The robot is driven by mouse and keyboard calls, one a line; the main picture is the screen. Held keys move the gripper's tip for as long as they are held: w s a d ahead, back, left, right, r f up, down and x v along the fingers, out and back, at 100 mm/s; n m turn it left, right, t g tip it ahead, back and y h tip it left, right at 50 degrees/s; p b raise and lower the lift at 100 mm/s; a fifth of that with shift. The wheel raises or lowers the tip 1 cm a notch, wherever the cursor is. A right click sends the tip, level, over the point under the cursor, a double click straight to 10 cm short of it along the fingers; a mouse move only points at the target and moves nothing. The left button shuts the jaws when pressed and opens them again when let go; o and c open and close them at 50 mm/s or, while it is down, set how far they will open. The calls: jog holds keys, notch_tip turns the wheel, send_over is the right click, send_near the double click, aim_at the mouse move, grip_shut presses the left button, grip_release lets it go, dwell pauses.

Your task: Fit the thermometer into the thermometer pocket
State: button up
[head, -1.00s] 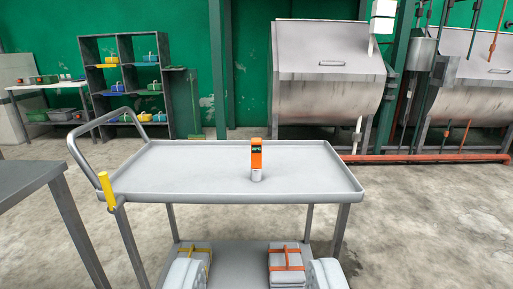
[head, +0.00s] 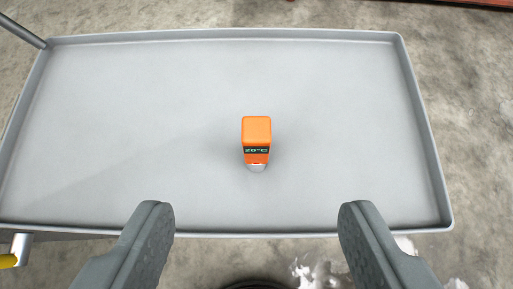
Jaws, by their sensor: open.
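The thermometer (head: 257,136) is a small orange block with a dark display reading about 20°C and a pale metal lower end. It stands upright on the grey top tray of a trolley (head: 130,120), near the middle. My gripper (head: 257,222) is open and empty, its two dark fingers wide apart at the bottom of the view. The thermometer is beyond the fingertips, roughly centred between them and not touched. The thermometer pocket cannot be made out in the current view.
The tray has a low raised rim (head: 220,36) all round, and its surface around the thermometer is bare. Part of the trolley's handle rail (head: 22,30) shows at the upper left, with a yellow grip (head: 8,261) at the lower left. Concrete floor surrounds the trolley.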

aim_at(256, 125)
jog(key=w+f+g, duration=0.2)
jog(key=w+g, duration=0.3)
jog(key=w, duration=0.2)
jog(key=w+f+g, duration=0.3)
jog(key=w+g, duration=0.1)
jog(key=w, duration=0.3)
notch_tip(256, 125, down, 12)
jog(key=shift+s+r, duration=0.1)
jog(key=shift+s+f, duration=0.15)
jog(key=shift+f, duration=1.2)
jog(key=shift+s+f, duration=0.1)
jog(key=shift+f, duration=1.25)
jog(key=shift+c, duration=0.2)
jog(key=c, duration=1.1)
jog(key=shift+c, duration=0.2)
